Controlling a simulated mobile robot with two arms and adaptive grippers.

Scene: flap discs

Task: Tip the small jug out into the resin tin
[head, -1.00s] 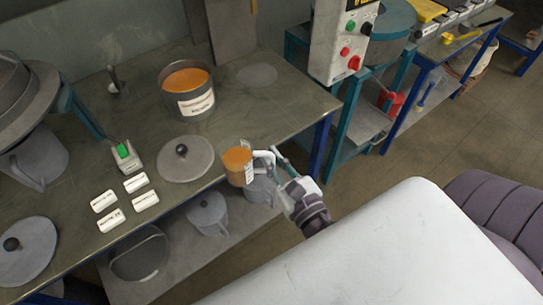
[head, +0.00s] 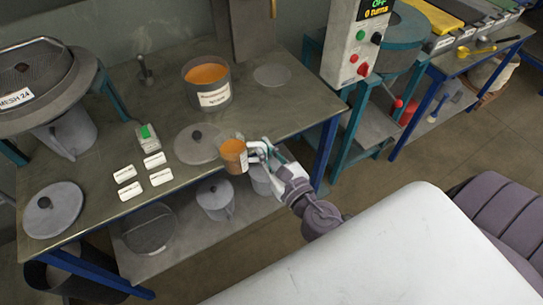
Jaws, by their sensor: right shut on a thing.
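The small jug (head: 233,157) is upright and full of orange-brown contents, with a pale label on its side. My right gripper (head: 257,153) is shut on the jug's handle and holds it at the front edge of the bench, in front of the grey lid. The resin tin (head: 214,97) is a grey open tin with a white label, standing farther back on the bench. It also holds orange-brown contents. The jug is apart from the tin, nearer to me. My left gripper is not in view.
Several white labelled blocks (head: 154,160) and a green-switched box (head: 147,138) lie to the left. A control box (head: 353,42) stands to the right. Grey jugs (head: 215,198) stand on the lower shelf.

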